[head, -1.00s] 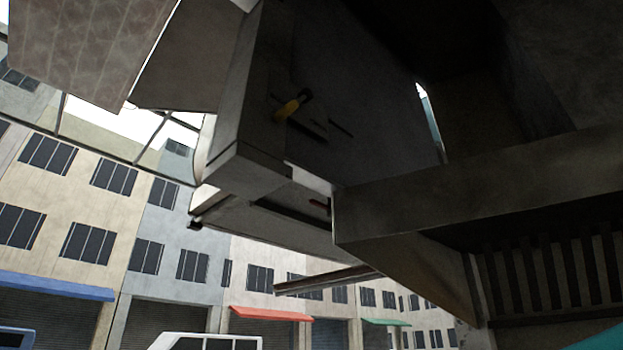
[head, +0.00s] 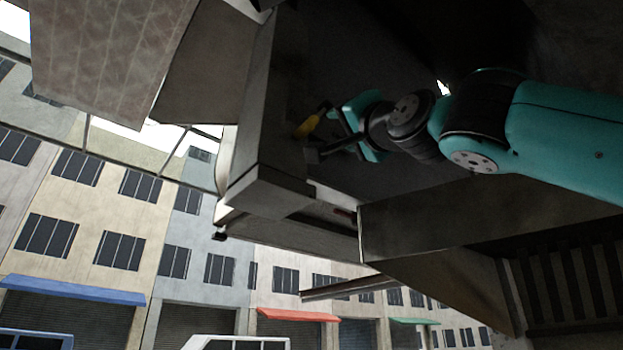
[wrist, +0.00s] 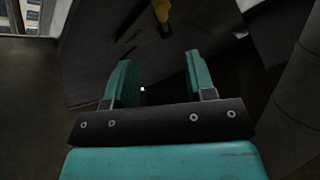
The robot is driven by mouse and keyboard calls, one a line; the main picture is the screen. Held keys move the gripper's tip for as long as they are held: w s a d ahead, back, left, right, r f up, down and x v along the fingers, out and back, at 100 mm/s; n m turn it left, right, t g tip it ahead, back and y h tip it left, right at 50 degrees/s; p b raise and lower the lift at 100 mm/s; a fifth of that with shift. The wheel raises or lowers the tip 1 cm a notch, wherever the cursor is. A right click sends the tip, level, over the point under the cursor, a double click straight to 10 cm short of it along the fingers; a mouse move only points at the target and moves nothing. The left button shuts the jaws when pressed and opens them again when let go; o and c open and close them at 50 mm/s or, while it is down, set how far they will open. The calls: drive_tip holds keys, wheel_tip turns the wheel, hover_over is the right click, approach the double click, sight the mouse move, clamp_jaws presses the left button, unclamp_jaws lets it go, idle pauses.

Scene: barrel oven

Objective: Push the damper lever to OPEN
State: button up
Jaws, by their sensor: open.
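The damper lever, with a yellow grip (head: 308,126), sticks out from a dark metal panel (head: 345,65) in the head view. It also shows in the wrist view as a yellow grip (wrist: 162,10) at the top, just beyond the fingertips. My gripper (head: 335,133) is open and empty, close to the right of the yellow grip in the head view. In the wrist view my gripper (wrist: 158,62) shows its two teal fingers apart, with the lever ahead of the gap. I cannot tell whether a finger touches the lever. No OPEN marking is readable.
A thick metal ledge (head: 440,205) runs below my arm. A boxy metal edge (head: 262,190) stands left of the lever. A slatted grille (head: 570,275) is at lower right. Building fronts (head: 120,220) stand far behind at left.

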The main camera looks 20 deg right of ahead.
sight(311, 126)
drive_tip(key=p+x, duration=0.9)
drive_tip(key=x, duration=0.5)
drive_tip(key=shift+s+r, duration=0.15)
drive_tip(key=shift+w+r+p, duration=0.2)
drive_tip(key=shift+w+p, duration=0.35)
drive_tip(key=shift+p, duration=0.1)
drive_tip(key=shift+c, duration=0.2)
drive_tip(key=shift+f, duration=0.1)
clamp_jaws()
